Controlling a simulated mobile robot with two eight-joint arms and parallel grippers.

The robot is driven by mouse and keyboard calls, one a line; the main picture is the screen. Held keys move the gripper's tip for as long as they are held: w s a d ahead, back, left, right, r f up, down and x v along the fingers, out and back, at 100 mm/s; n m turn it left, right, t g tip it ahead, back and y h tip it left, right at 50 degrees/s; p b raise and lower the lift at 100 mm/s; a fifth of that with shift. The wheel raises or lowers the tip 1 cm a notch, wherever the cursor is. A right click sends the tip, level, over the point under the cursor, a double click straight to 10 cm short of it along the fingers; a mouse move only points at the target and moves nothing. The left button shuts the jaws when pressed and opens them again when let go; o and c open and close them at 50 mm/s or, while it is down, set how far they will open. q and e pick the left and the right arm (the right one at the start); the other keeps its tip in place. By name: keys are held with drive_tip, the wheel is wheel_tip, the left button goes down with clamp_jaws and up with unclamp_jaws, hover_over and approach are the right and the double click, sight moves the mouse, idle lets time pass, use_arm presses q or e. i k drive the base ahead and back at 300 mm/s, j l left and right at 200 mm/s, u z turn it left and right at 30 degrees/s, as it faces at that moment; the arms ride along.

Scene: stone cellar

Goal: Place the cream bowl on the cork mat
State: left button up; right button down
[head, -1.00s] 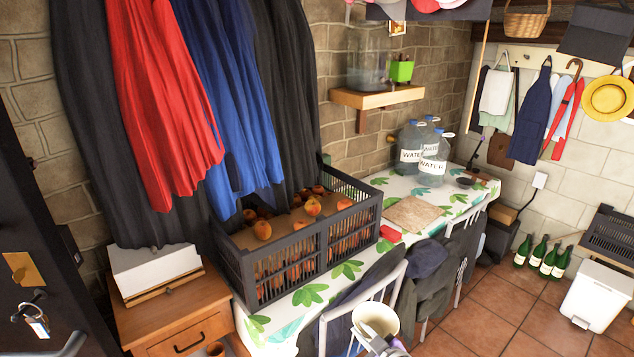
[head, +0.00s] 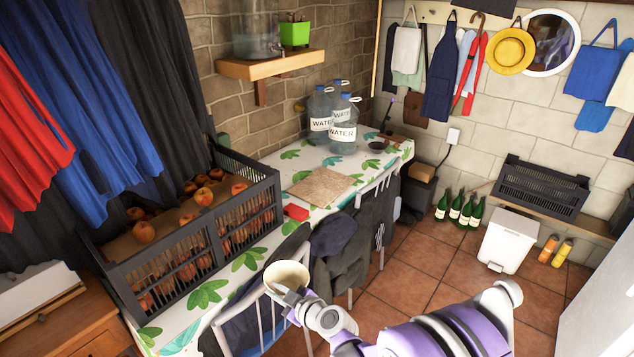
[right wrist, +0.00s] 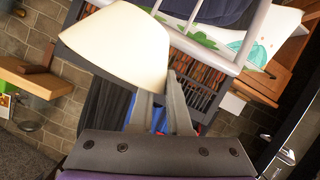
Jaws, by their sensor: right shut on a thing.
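The cream bowl (head: 287,277) is held by my right gripper (head: 293,299) at the front of the table, over a white chair back. In the right wrist view the bowl (right wrist: 118,48) is tilted, and the fingers (right wrist: 163,105) are shut on its edge. The cork mat (head: 320,185) lies flat and bare on the leaf-patterned tablecloth, farther back than the bowl, between the crate and the water bottles. My left gripper is not in view.
A black crate of fruit (head: 190,248) stands on the table, left of the mat. A red item (head: 296,212) lies just in front of the mat. Water bottles (head: 343,122) and a small dark dish (head: 377,147) stand beyond it. Chairs with draped clothes (head: 333,237) line the front edge.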

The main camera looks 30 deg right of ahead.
sight(328, 180)
drive_tip(key=i+l+u, duration=0.2)
drive_tip(key=l, duration=0.6)
drive_tip(key=l+u, duration=0.2)
drive_tip(key=l, duration=0.65)
drive_tip(key=l+u, duration=0.45)
drive_tip(key=l, duration=1.35)
drive_tip(key=i+l+u, duration=0.15)
drive_tip(key=l, duration=0.3)
drive_tip(key=l+u, duration=0.1)
drive_tip(key=l, duration=0.3)
drive_tip(key=i+l, duration=0.1)
drive_tip(key=l, duration=0.3)
drive_tip(key=i+l, duration=0.15)
drive_tip(key=l, duration=0.25)
drive_tip(key=u, duration=0.05)
